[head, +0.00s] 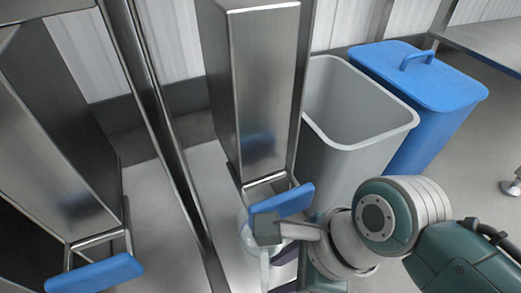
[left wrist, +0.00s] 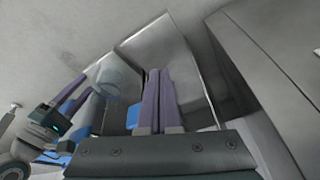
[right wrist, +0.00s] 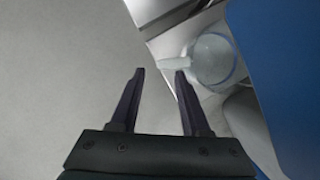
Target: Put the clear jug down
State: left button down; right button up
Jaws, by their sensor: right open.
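The clear jug (head: 246,238) is at the foot of the middle steel dispenser in the head view, partly hidden by a blue handle and my right gripper. In the right wrist view, the jug (right wrist: 213,58) lies just beyond my right fingertips, with its pale handle (right wrist: 175,63) pointing toward them. My right gripper (right wrist: 160,72) is open, with nothing between its fingers. The left wrist view shows the jug (left wrist: 116,76) in the distance beside my right gripper (left wrist: 66,95). My left gripper (left wrist: 160,72) has its purple fingers together and appears empty; it is outside the head view.
Steel dispensers with blue handles (head: 283,200) (head: 95,273) stand at the middle and left. A grey open bin (head: 350,145) and a blue lidded bin (head: 440,105) stand right of the middle dispenser. A steel table (head: 490,38) is at the top right.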

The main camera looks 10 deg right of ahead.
jog(key=s+d+r+n+t+h+p, duration=0.1)
jog(key=s+d+r+n, duration=0.3)
jog(key=r+n, duration=0.6)
jog(key=s+d+r+n+t+h+p, duration=0.1)
jog(key=s+d+r+n+h+p, duration=0.2)
jog(key=d+r+n, duration=0.6)
jog(key=s+n+p, duration=0.1)
jog(key=s+n, duration=0.1)
jog(key=n, duration=0.2)
jog(key=shift+d+r, duration=0.25)
jog(key=shift+r, duration=0.1)
